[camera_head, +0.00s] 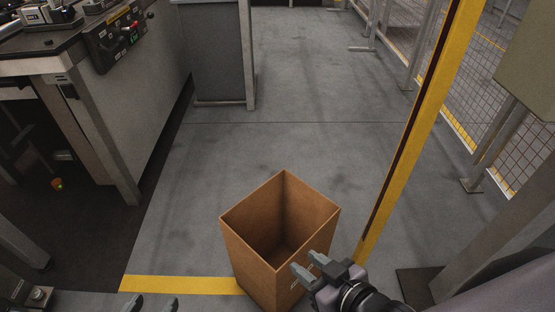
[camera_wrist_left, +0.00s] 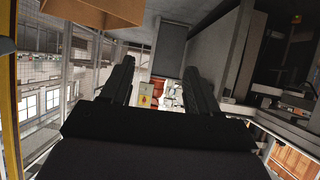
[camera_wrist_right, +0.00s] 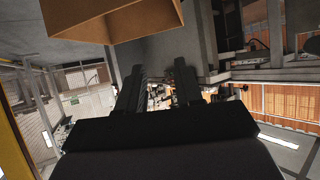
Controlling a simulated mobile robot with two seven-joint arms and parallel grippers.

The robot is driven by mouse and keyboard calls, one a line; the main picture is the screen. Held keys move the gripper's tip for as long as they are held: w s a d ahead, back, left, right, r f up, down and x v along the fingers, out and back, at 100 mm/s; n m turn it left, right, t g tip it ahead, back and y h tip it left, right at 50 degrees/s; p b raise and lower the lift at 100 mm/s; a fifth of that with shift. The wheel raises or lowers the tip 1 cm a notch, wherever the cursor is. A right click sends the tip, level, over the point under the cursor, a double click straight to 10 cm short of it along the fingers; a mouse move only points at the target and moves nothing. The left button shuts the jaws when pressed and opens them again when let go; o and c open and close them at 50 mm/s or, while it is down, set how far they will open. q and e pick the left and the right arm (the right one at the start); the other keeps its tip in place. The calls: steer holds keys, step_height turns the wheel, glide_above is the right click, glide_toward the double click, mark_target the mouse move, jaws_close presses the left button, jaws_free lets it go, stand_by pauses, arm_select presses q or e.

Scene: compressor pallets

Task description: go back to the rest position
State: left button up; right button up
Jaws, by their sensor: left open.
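My left gripper (camera_head: 151,303) shows only as two fingertips at the bottom edge of the head view. Its fingers (camera_wrist_left: 160,85) stand apart with nothing between them in the left wrist view. My right gripper (camera_head: 312,265) is in front of the near right side of the cardboard box. Its fingers (camera_wrist_right: 158,88) are apart and empty in the right wrist view. Most of my left arm is out of the head view.
An open brown cardboard box (camera_head: 248,247) stands at the lower middle; its visible inside looks empty. A yellow post (camera_head: 425,115) rises to its right. A workbench (camera_head: 130,110) with a control panel (camera_head: 120,38) is at left. The grey floor (camera_head: 300,100) beyond the box is clear.

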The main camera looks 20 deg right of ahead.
arm_select(q)
steer(key=s+a+r+y+p, duration=0.1)
steer(key=a+r+p, duration=0.1)
steer(key=r+p, duration=0.4)
steer(key=s+a+r+n+g+p, duration=0.1)
steer(key=r+p, duration=0.6)
steer(key=p, duration=1)
steer(key=s+a, duration=0.1)
steer(key=a, duration=0.1)
steer(key=shift+a+r+y, duration=0.25)
steer(key=shift+a+y, duration=0.05)
steer(key=shift+y, duration=0.1)
arm_select(e)
steer(key=s+d+r+h, duration=0.1)
steer(key=d+r, duration=0.1)
steer(key=r, duration=0.4)
steer(key=s+d+r+m+g, duration=0.1)
steer(key=s+d+r, duration=0.1)
steer(key=r, duration=0.5)
steer(key=shift+d+r+h, duration=0.25)
steer(key=shift+d+h, duration=0.15)
steer(key=shift+d, duration=0.35)
arm_select(q)
steer(key=c, duration=0.3)
steer(key=shift+d, duration=0.15)
steer(key=shift+c, duration=0.2)
arm_select(e)
steer(key=shift+s+d, duration=0.15)
